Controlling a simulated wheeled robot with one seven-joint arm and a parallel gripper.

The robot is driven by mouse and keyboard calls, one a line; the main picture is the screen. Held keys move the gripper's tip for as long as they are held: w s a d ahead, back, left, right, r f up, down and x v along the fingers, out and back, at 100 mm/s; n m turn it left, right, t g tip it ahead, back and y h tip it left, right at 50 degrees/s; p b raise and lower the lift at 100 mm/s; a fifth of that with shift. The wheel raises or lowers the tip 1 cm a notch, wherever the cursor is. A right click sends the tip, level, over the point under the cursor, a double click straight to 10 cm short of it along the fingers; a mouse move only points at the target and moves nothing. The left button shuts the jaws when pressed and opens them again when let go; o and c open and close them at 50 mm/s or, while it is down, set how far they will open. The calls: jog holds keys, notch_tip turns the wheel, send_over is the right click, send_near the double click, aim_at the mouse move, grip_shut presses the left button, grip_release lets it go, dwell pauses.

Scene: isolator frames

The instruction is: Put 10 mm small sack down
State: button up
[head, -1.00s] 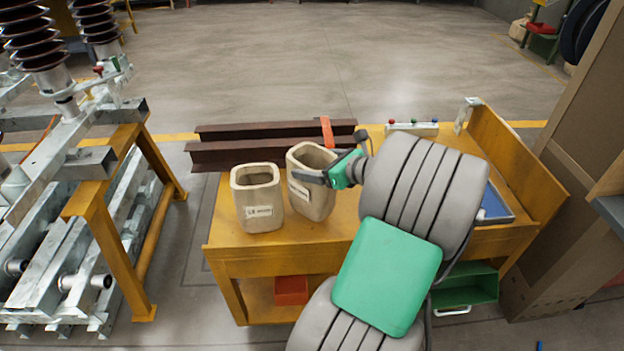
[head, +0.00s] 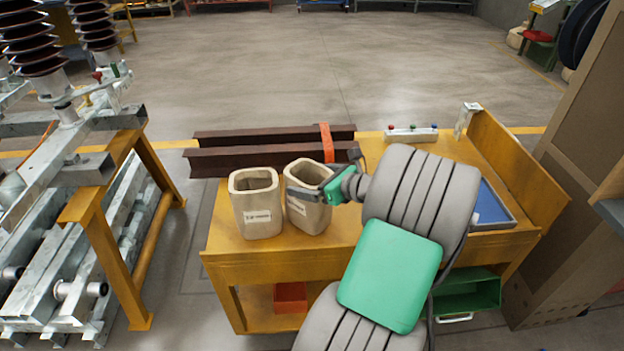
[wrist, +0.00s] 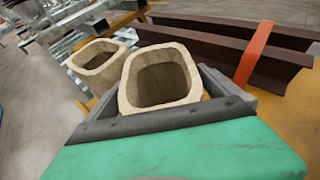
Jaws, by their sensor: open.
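Two beige sacks with open tops and white labels stand side by side on the yellow bench (head: 230,262). The left sack (head: 257,212) is upright; its label is too small to read surely. The right sack (head: 308,216) stands close beside it, and its label is also unreadable, so I cannot tell which is the 10 mm one. My gripper (head: 322,188) is open, with its fingers around the upper part of the right sack. In the wrist view the right sack (wrist: 160,98) sits between the fingers, and the left sack (wrist: 98,60) is beyond it.
Brown steel beams (head: 230,160) with an orange band (head: 327,143) lie behind the sacks. A small box with coloured knobs (head: 411,134) and a blue tray (head: 492,208) are to the right. A galvanised frame with insulators (head: 90,130) stands left.

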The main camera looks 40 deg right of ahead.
jog(key=p+v, duration=0.2)
jog(key=v, duration=1)
jog(key=shift+p, duration=0.35)
jog(key=shift+r, duration=0.15)
